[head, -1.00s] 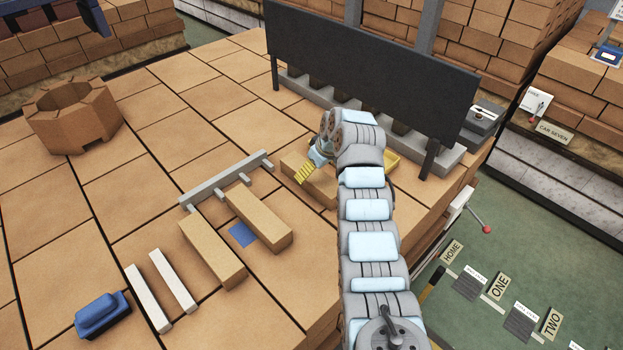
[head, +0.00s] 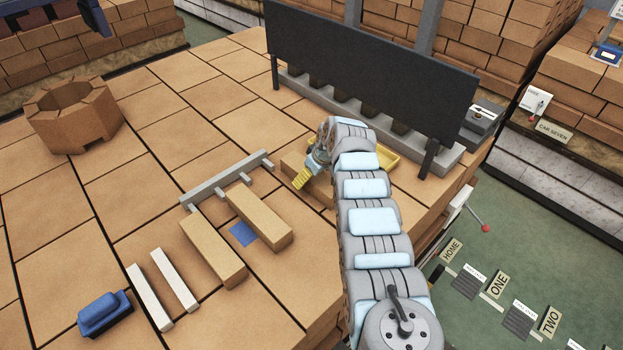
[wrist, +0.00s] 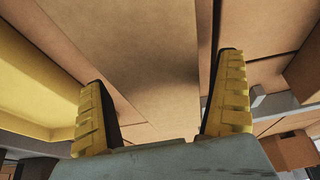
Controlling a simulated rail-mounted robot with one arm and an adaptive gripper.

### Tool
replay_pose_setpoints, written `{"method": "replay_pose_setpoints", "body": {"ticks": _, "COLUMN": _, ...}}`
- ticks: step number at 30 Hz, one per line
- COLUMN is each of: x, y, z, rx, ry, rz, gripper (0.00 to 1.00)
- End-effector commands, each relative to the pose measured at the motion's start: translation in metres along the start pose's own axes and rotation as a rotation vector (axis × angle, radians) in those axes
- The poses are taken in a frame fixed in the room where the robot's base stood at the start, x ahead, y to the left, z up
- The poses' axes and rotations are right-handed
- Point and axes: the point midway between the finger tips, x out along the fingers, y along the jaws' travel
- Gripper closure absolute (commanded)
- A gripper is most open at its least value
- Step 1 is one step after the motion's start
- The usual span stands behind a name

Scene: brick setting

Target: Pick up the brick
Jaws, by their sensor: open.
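A tan brick (head: 322,188) lies near the right edge of the brick-topped table, partly hidden behind my gripper and arm in the head view. My gripper (head: 303,179) has yellow ribbed fingers and hangs at this brick. In the wrist view the fingers of my gripper (wrist: 165,75) stand wide apart, with the broad tan face of the brick (wrist: 150,55) filling the space between and beyond them. I cannot tell whether either finger touches it.
A yellow tray (head: 388,158) is right beside the brick, also at the left in the wrist view (wrist: 35,75). A dark panel (head: 365,70) on posts stands behind. Two tan bricks (head: 213,250) (head: 259,217), white strips (head: 148,297) and a blue block (head: 103,313) lie left.

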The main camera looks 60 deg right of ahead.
Motion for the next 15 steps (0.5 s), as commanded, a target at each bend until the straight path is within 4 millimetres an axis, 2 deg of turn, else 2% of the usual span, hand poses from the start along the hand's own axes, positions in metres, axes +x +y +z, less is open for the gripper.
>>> {"method": "replay_pose_setpoints", "body": {"ticks": 9, "x": 0.0017, "y": -0.0004, "z": 0.0006, "rx": 0.000, "ry": -0.001, "rz": -0.001, "gripper": 0.00}}
{"method": "replay_pose_setpoints", "body": {"ticks": 10, "x": 0.0017, "y": -0.0005, "z": 0.0007, "rx": 0.000, "ry": -0.001, "rz": -0.001, "gripper": 0.03}}
{"method": "replay_pose_setpoints", "body": {"ticks": 15, "x": 0.0018, "y": -0.0006, "z": 0.0008, "rx": 0.000, "ry": -0.001, "rz": -0.001, "gripper": 0.52}}
